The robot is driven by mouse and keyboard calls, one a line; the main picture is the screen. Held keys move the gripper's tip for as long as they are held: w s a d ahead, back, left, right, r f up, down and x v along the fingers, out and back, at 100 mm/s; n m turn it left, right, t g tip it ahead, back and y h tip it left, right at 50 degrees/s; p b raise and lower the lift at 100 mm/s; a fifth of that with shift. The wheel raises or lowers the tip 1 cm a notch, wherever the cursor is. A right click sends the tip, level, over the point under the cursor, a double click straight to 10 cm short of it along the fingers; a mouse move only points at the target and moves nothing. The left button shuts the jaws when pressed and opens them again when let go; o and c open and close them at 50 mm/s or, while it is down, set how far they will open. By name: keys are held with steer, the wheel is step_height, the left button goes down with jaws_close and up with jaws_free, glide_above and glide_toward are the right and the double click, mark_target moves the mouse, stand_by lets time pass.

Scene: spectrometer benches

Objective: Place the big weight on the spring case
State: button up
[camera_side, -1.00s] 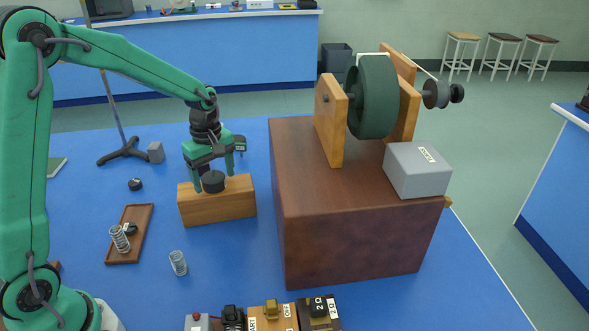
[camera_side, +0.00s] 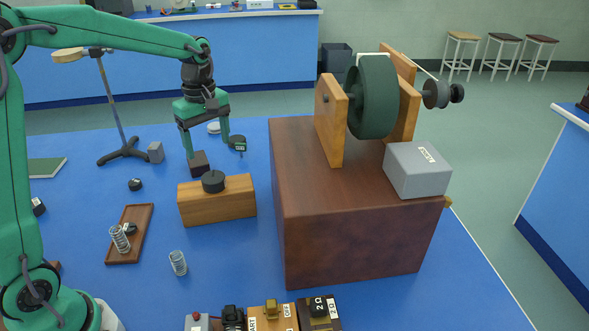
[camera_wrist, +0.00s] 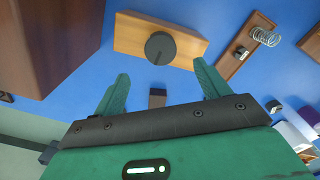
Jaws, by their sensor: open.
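The big weight, a black disc-shaped cylinder (camera_side: 213,181), stands upright on top of a wooden block-like case (camera_side: 217,204). I cannot tell for sure that this is the spring case. In the wrist view the weight (camera_wrist: 160,48) sits near the middle of the case's top (camera_wrist: 191,48). My gripper (camera_side: 208,150) is open and empty, above and behind the case, clear of the weight. In the wrist view its fingers (camera_wrist: 160,70) are spread apart, with a small dark block (camera_wrist: 157,98) showing between them. That block (camera_side: 199,163) stands on the table behind the case.
A large brown box (camera_side: 350,235) with a green wheel (camera_side: 373,98) and a grey box (camera_side: 417,170) stands to the right. A brown tray (camera_side: 140,229) with a spring lies left, a loose spring (camera_side: 178,263) in front. A stand (camera_side: 123,152) is at the back left.

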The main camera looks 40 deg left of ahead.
steer(key=shift+r, duration=1.3)
steer(key=s+d+r+m+t, duration=0.1)
steer(key=s+d+m+t, duration=0.1)
steer(key=s+m, duration=0.6)
steer(key=s+d+r+m+t, duration=0.1)
steer(key=s+d+m+t, duration=0.2)
steer(key=s+m, duration=0.5)
steer(key=s+d, duration=0.1)
steer(key=s, duration=0.3)
steer(key=shift+s+d+r+t, duration=0.15)
steer(key=shift+t, duration=0.15)
